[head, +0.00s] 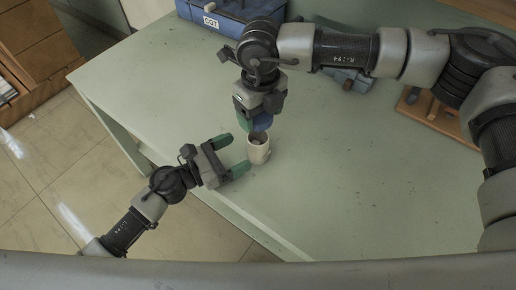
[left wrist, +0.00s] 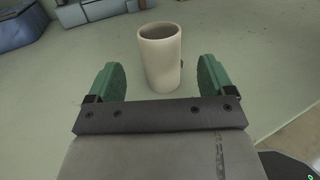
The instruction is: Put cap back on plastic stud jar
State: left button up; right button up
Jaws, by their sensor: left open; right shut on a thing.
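The plastic stud jar (head: 259,150) is a small off-white cylinder standing upright and uncapped on the pale green table. My left gripper (head: 243,154) is open beside it, with its green fingertips pointing toward the jar. In the left wrist view the jar (left wrist: 161,58) stands just beyond and between the two green fingers (left wrist: 155,84). My right gripper (head: 254,124) points down just above and behind the jar.
A blue box (head: 228,14) labelled COT sits at the table's back edge. A grey-blue object (head: 348,77) lies behind my right arm, and a wooden rack (head: 432,112) stands at right. The table's front left edge is close to the jar. The table centre is clear.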

aim_at(266, 138)
pick_arm(q)
jog(key=x, duration=0.8)
jog(key=c, duration=1.4)
pick_arm(e)
jog(key=shift+f, duration=2.5)
jog(key=shift+f, duration=0.1)
